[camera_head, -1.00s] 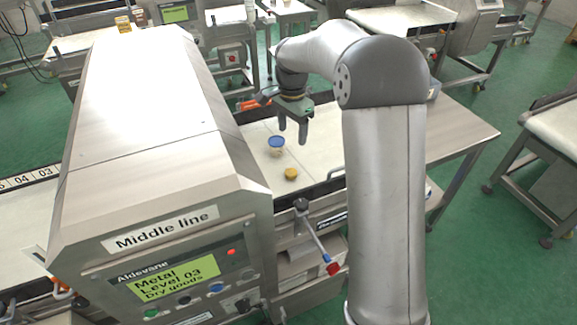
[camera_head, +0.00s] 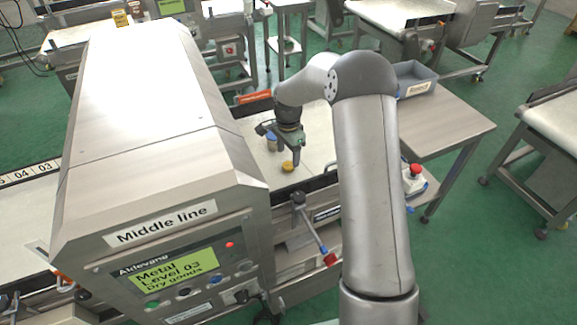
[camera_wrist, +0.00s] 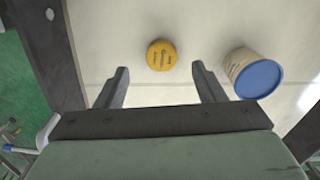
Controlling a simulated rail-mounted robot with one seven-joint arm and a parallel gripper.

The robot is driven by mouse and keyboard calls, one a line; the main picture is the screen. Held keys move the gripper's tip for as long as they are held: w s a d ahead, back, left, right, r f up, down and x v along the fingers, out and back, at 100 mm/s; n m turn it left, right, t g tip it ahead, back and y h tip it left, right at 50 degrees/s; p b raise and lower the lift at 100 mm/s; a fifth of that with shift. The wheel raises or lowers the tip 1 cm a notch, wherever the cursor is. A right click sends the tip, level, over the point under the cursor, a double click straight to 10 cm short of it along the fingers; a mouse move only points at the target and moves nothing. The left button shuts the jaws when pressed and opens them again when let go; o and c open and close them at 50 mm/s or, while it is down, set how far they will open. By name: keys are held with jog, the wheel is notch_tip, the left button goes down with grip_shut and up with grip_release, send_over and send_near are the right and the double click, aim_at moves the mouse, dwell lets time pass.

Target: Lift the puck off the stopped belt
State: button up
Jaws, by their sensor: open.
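The puck (camera_wrist: 161,55) is a small round yellow-orange disc with dark print, lying flat on the pale belt (camera_wrist: 112,30). In the head view the puck (camera_head: 288,166) sits on the belt just right of the detector housing. My gripper (camera_wrist: 162,76) is open and empty. In the wrist view its two fingers point toward the puck, which shows between and just beyond the fingertips. In the head view my gripper (camera_head: 284,158) is over the belt, close to the puck. I cannot tell the exact height gap.
A blue-lidded tub (camera_wrist: 256,76) stands on the belt right of the fingers in the wrist view; my gripper partly hides it in the head view (camera_head: 271,143). The metal detector (camera_head: 150,150) rises to the left. A grey bin (camera_head: 413,78) and red stop button (camera_head: 415,170) are at right.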

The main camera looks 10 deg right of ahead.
aim_at(288, 165)
notch_tip(288, 165, down, 5)
jog(key=shift+w+p, duration=0.15)
jog(key=shift+p, duration=0.4)
jog(key=c, duration=1.1)
jog(key=shift+o, duration=0.2)
jog(key=shift+r, duration=0.15)
